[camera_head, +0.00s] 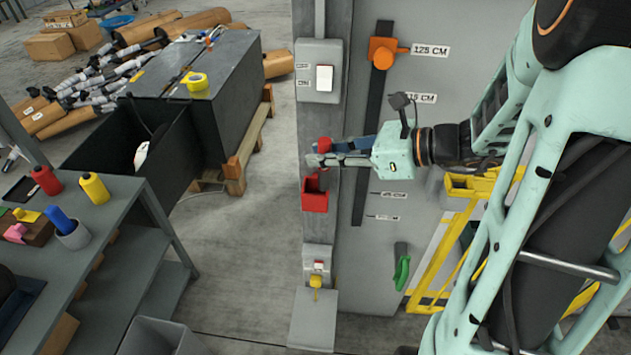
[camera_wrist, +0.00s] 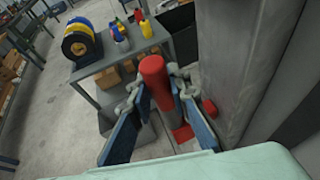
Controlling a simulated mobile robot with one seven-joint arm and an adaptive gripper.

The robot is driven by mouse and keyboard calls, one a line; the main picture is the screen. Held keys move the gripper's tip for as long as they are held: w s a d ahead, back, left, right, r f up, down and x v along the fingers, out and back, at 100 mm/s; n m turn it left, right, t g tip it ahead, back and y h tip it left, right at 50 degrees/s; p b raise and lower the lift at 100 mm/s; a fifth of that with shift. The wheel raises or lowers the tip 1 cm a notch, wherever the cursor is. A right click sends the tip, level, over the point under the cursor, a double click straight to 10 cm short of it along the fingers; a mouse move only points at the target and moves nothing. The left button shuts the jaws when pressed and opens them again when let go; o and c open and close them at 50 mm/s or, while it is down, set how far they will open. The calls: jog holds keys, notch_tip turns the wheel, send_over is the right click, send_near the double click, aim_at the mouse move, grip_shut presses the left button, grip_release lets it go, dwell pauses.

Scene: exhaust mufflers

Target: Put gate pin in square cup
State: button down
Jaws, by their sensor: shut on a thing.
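The gate pin is a red-topped cylinder (camera_head: 324,145) held upright in my gripper (camera_head: 322,159). In the wrist view the red pin (camera_wrist: 153,72) stands between the two blue-padded fingers, and my gripper (camera_wrist: 158,85) is shut on it. The red square cup (camera_head: 314,196) is fixed to the grey post, just below my gripper. The pin's lower part reaches down toward the cup's opening; I cannot tell whether its tip is inside. In the wrist view, red surfaces show below and right of the pin, partly hidden by the fingers.
The grey post (camera_head: 325,110) carries a switch box (camera_head: 319,75). A slotted panel with an orange knob (camera_head: 383,52) and a green handle (camera_head: 402,270) is close on the right. A grey workbench (camera_head: 115,215) with red, yellow and blue bottles stands left, with open floor between.

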jog(key=f+b, duration=0.1)
jog(key=f, duration=0.1)
jog(key=w+a+f+b, duration=0.1)
jog(key=f+b, duration=0.1)
jog(key=w+f+b, duration=0.1)
jog(key=f, duration=0.1)
jog(key=shift+w+a+f+b, duration=0.15)
jog(key=shift+a+b, duration=0.1)
jog(key=shift+b, duration=0.1)
jog(key=c, duration=2.3)
grip_release()
jog(key=shift+f, duration=0.15)
jog(key=o, duration=0.5)
